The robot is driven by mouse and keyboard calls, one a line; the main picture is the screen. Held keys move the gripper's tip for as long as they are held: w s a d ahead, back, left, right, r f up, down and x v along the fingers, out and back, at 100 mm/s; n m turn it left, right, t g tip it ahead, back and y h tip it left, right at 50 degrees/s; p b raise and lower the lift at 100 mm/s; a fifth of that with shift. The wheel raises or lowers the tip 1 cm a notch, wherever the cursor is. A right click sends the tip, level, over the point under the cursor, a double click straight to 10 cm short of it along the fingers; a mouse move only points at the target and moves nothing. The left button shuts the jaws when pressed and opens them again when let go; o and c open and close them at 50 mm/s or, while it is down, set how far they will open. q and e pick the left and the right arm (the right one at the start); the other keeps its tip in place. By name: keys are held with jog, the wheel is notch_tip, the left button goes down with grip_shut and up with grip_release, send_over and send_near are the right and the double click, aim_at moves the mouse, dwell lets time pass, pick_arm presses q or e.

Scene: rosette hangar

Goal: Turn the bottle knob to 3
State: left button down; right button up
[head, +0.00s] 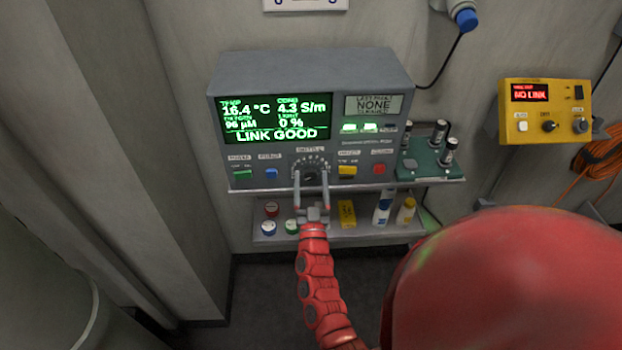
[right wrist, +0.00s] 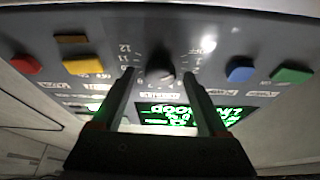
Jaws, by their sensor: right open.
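The bottle knob (head: 310,175) is a dark round dial low in the middle of the grey console's front, with a ring of marks around it. It also shows in the right wrist view (right wrist: 160,76), where "OFF" and "12" can be read near it. Which mark it points to is too small to tell. My right gripper (head: 311,184) is open, its two fingers reaching up at either side of the knob. In the right wrist view the fingertips (right wrist: 160,73) flank the knob with a gap on each side. My left gripper is out of view.
The console (head: 300,70) has a green screen reading "LINK GOOD". Green (head: 243,174), blue (head: 271,173), yellow (head: 347,171) and red (head: 379,169) buttons flank the knob. Jars and bottles stand on the shelf (head: 340,235) below. A yellow box (head: 545,110) reading "NO LINK" hangs right.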

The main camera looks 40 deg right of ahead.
jog(key=shift+c, duration=0.3)
grip_shut()
jog(key=shift+f+m, duration=0.1)
jog(key=shift+m, duration=0.2)
jog(key=m+g+b, duration=0.1)
jog(key=m+h+b, duration=0.1)
jog(key=m, duration=0.1)
jog(key=shift+f+m+g+h, duration=0.15)
jog(key=shift+m+g+h, duration=0.15)
jog(key=shift+g, duration=0.1)
jog(key=m+g+h+b, duration=0.1)
jog(key=m, duration=0.2)
jog(key=shift+a+m+g+b, duration=0.1)
jog(key=shift+m+g+b, duration=0.2)
jog(key=shift+m+b, duration=0.1)
jog(key=m+g+b, duration=0.1)
jog(key=m, duration=0.2)
jog(key=shift+w+h, duration=0.1)
jog(key=shift+h, duration=0.3)
jog(key=shift+a+r+m+g+b, duration=0.15)
jog(key=shift+m+g+b, duration=0.3)
jog(key=shift+m, duration=0.75)
jog(key=shift+d+r+m+g+b, duration=0.1)
jog(key=shift+m+g+b, duration=0.15)
jog(key=shift+m+g, duration=0.7)
jog(key=shift+m+t, duration=0.3)
jog(key=shift+m, duration=0.15)
